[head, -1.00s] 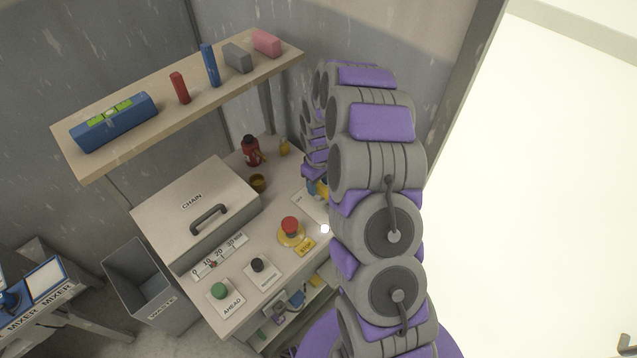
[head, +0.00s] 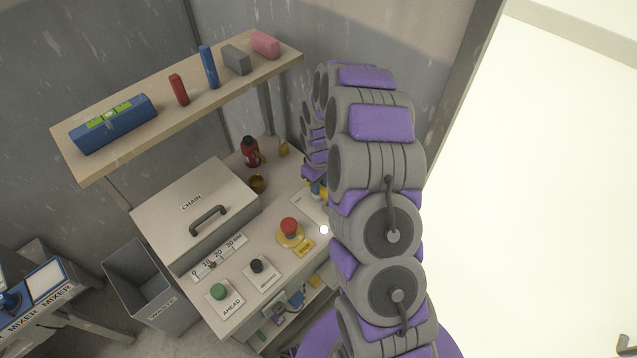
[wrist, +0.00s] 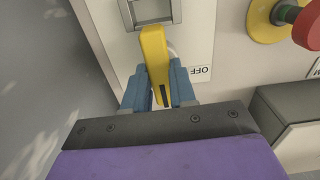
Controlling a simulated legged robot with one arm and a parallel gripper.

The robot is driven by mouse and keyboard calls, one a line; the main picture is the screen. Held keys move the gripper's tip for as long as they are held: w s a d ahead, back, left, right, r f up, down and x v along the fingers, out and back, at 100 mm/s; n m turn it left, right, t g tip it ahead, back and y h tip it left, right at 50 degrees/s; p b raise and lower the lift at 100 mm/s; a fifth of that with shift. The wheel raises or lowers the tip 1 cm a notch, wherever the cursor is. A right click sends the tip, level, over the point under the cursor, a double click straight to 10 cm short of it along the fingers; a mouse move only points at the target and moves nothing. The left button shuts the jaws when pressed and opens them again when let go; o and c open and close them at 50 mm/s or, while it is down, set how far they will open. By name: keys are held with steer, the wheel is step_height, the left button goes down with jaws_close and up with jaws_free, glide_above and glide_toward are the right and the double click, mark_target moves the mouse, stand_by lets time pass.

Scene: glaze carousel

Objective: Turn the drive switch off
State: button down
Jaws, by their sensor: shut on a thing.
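The drive switch has a yellow lever (wrist: 154,52) that comes out of a grey housing (wrist: 152,10) on a pale plate in the wrist view. An OFF label (wrist: 201,73), upside down in the picture, is on the plate just right of the lever. My gripper (wrist: 159,92) has its blue fingers on both sides of the lever's free end and is shut on it. In the head view my gripper (head: 316,188) is small and mostly hidden behind my arm, with the yellow of the lever beside it. Much of the switch plate is hidden there.
A red mushroom button (head: 289,225) on a yellow base stands near the switch; it also shows in the wrist view (wrist: 308,27). A CHAIN box (head: 190,200) fills the bench's left. A shelf (head: 150,135) with several objects hangs above the bench.

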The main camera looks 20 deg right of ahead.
steer(key=shift+r, duration=0.1)
steer(key=n+p, duration=0.3)
steer(key=n, duration=0.1)
steer(key=shift+r, duration=0.1)
steer(key=n+p, duration=0.2)
steer(key=n, duration=0.2)
steer(key=shift+w+n, duration=0.1)
steer(key=shift+n, duration=0.2)
steer(key=n+p, duration=0.1)
steer(key=n, duration=0.3)
steer(key=shift+n, duration=2.5)
steer(key=c, duration=0.9)
jaws_free()
steer(key=shift+f, duration=0.2)
step_height(320, 180, up, 17)
steer(key=shift+r+p, duration=0.2)
steer(key=shift+p, duration=0.65)
